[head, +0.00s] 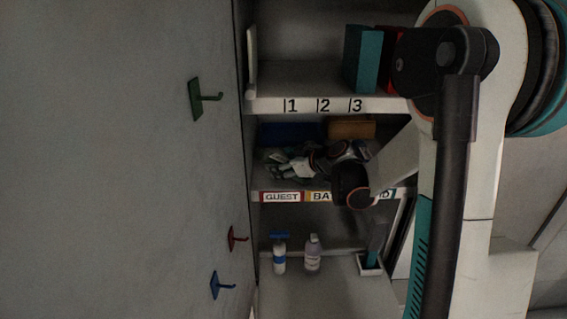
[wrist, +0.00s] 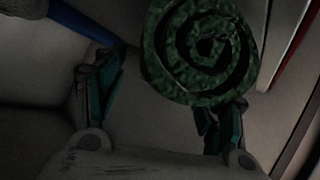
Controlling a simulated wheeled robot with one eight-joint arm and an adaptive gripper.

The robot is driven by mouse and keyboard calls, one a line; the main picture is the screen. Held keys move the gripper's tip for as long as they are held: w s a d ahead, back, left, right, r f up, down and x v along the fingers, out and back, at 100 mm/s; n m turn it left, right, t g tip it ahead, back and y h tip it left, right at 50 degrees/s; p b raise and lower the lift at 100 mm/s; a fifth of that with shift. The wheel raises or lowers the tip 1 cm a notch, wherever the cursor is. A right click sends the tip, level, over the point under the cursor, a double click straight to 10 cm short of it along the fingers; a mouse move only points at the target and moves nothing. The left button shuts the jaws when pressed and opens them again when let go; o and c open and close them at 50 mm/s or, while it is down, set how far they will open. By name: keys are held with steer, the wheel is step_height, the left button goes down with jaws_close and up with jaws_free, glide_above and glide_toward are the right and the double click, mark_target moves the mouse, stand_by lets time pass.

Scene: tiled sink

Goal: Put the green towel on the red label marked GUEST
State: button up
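The green towel (wrist: 205,45) is rolled up, and its spiral end fills the upper right of the wrist view. I cannot make it out in the head view. My gripper (wrist: 165,88) has its two fingers spread apart. The right finger's tip meets the towel's lower edge in the picture; I cannot tell whether they touch. The left finger is apart from it. In the head view my gripper (head: 277,166) is at the middle shelf, above the red GUEST label (head: 282,197) on that shelf's front edge, at the left end.
A blue item (head: 290,132) and a brown one (head: 350,130) lie at the back of the middle shelf. Two bottles (head: 279,255) (head: 313,253) and a brush holder (head: 370,265) stand below. Green, red and blue hooks (head: 196,98) (head: 236,238) (head: 220,285) stick out from the left panel.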

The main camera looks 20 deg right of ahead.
steer(key=p+v, duration=0.1)
steer(key=v, duration=1.1)
stand_by(0.5)
